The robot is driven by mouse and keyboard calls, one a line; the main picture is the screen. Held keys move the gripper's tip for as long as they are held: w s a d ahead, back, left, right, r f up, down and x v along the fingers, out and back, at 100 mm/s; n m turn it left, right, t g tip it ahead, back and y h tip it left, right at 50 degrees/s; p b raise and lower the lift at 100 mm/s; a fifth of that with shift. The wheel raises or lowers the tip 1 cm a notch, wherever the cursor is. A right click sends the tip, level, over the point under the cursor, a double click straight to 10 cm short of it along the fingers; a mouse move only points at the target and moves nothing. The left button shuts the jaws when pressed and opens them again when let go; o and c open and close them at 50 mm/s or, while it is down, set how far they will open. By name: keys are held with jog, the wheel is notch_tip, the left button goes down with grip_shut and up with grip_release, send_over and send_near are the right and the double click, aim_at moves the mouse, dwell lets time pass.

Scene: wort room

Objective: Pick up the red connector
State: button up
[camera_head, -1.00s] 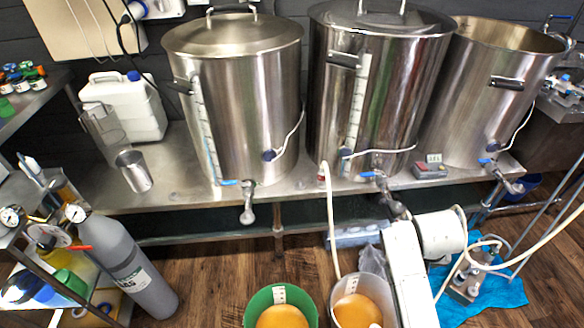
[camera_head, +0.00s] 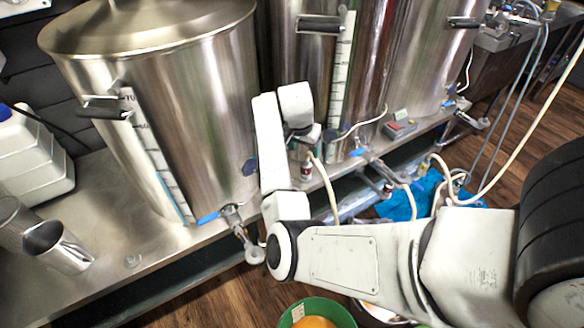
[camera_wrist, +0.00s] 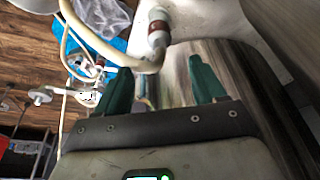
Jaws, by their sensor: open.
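The red connector (camera_wrist: 158,29) is a short fitting with a dark red band at the end of a cream hose (camera_wrist: 88,38). In the wrist view it is at the top middle, beyond the fingertips and roughly in line with the gap between them. My gripper (camera_wrist: 162,86) has two green fingers, spread apart with nothing gripped between them. In the head view the connector (camera_head: 306,172) is small, at the bench edge between two kettles, just below my gripper (camera_head: 306,136). The fingers are hard to make out there.
Large steel kettles (camera_head: 165,100) stand close on both sides of my arm. A tap with a blue lever (camera_head: 208,217) juts out at the bench front. A grey-red box (camera_head: 399,128) sits on the bench. A green bucket (camera_head: 330,307) is below.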

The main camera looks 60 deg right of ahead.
aim_at(306, 160)
jog(key=b+x, duration=0.1)
jog(key=x, duration=0.4)
jog(key=b+x, duration=0.1)
jog(key=x, duration=0.4)
jog(key=shift+a+f, duration=0.1)
jog(key=shift+a, duration=0.1)
jog(key=c, duration=1.3)
jog(key=shift+o, duration=0.2)
jog(key=shift+w+r, duration=0.1)
jog(key=shift+r, duration=0.65)
notch_tip(306, 160, up, 2)
jog(key=shift+r+p, duration=0.1)
jog(key=shift+p, duration=0.4)
jog(key=s+a+r+p, duration=0.2)
jog(key=s+a+r, duration=0.3)
jog(key=s+r, duration=0.4)
jog(key=s, duration=0.4)
jog(key=shift+a+r+p, duration=0.15)
jog(key=shift+r+p, duration=0.05)
jog(key=shift+p, duration=0.15)
